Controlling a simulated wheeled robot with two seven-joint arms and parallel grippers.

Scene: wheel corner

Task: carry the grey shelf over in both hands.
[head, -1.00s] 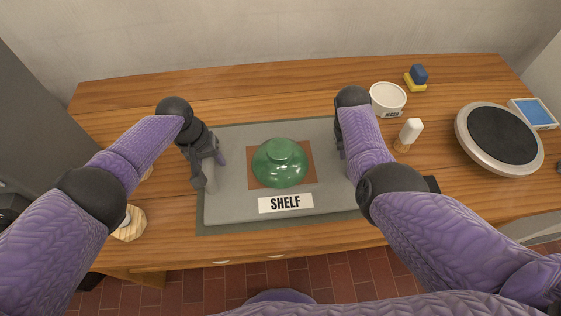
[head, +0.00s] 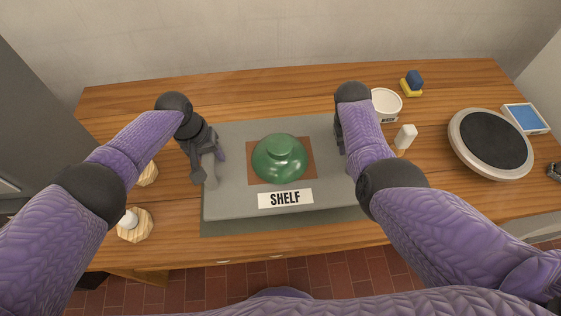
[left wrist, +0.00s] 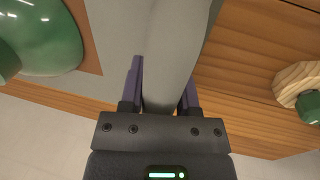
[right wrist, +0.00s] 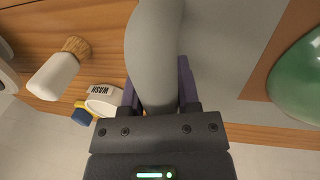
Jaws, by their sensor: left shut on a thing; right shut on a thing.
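The grey shelf (head: 235,207) is a flat board with a white SHELF label and a raised grey handle at each side. It looks level and a little above a darker grey-green mat (head: 220,229).
On the wooden table (head: 250,90), right of the shelf, are a white WASH bowl (head: 387,103), a white-handled brush (head: 405,137), a blue-and-yellow block (head: 412,83), a round dark-topped disc (head: 490,143) and a blue-topped tray (head: 526,118). Wooden octagonal pieces (head: 136,226) lie at the left.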

